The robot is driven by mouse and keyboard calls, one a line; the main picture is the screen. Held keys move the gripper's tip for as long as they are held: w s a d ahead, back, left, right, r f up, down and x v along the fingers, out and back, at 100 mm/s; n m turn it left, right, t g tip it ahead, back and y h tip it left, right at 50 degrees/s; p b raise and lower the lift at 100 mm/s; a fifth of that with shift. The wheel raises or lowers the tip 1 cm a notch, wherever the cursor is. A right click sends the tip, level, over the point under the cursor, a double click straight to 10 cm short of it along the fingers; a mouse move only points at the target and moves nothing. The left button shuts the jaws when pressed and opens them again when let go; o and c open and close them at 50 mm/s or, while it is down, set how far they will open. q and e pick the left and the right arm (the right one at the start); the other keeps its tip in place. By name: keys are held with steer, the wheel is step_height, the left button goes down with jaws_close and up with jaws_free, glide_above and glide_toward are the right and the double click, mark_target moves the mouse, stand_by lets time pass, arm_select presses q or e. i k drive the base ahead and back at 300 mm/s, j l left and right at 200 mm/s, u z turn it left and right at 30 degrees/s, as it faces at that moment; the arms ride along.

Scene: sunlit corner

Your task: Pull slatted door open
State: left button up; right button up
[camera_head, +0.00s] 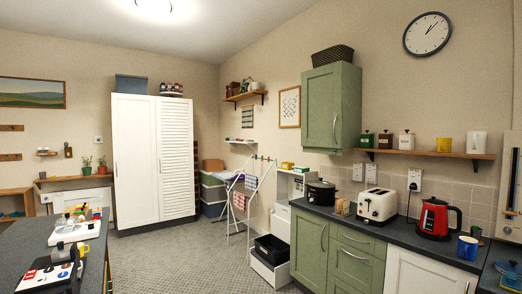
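The slatted door (176,150) is the right-hand door of a tall white wardrobe standing against the far wall, left of the room's corner. It has horizontal slats and looks shut, flush with the plain panelled door (135,160) on its left. A small dark handle (159,165) shows near the slatted door's left edge. Neither of my grippers is in view.
Grey floor (185,255) is clear before the wardrobe. A dark-topped table (25,240) with several items stands at the near left. A drying rack (243,205) and black-and-white bins (270,258) stand right of the wardrobe. Green cabinets (310,248) line the right.

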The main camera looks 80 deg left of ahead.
mark_target(174, 123)
steer(key=u, duration=3.6)
steer(key=i+l+z, duration=0.25)
steer(key=i, duration=0.2)
steer(key=i+l+z, duration=0.15)
steer(key=i+z, duration=0.15)
steer(key=i, duration=0.6)
steer(key=i+l, duration=0.15)
steer(key=i, duration=0.35)
